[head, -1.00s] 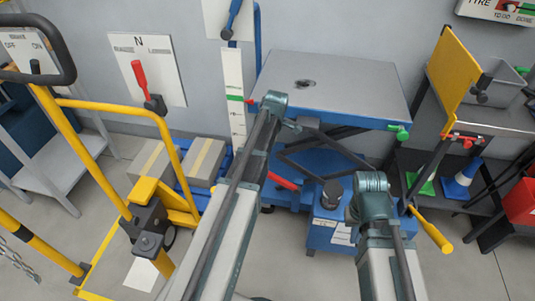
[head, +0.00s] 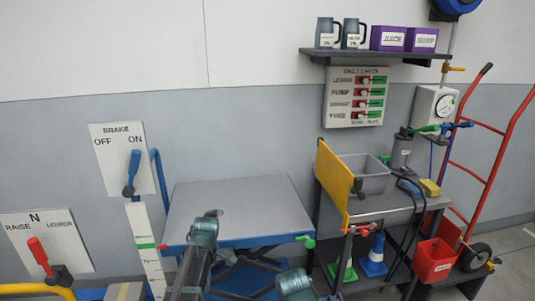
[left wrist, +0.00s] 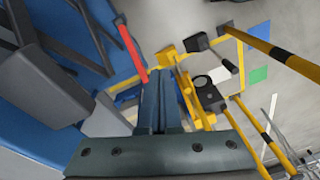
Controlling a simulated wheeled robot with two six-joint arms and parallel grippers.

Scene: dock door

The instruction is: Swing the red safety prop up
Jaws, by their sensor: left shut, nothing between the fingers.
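The red safety prop (left wrist: 132,48) shows in the left wrist view as a slim red bar beside the blue frame of the lift table. My left gripper (left wrist: 160,75) is shut and empty, its tips close to the prop's lower end in the picture; I cannot tell whether they touch. In the head view the lift table (head: 240,205) has a grey top and blue frame. The prop cannot be made out there. Only upper parts of my arms show in that view, at the bottom; the right gripper is not in view.
A brake panel (head: 117,160) with a blue lever and a raise/lower panel (head: 45,245) with a red lever are at the left. A dark bench (head: 385,207) with a yellow board (head: 333,180) stands right of the table. Yellow-black bars (left wrist: 285,55) show in the wrist view.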

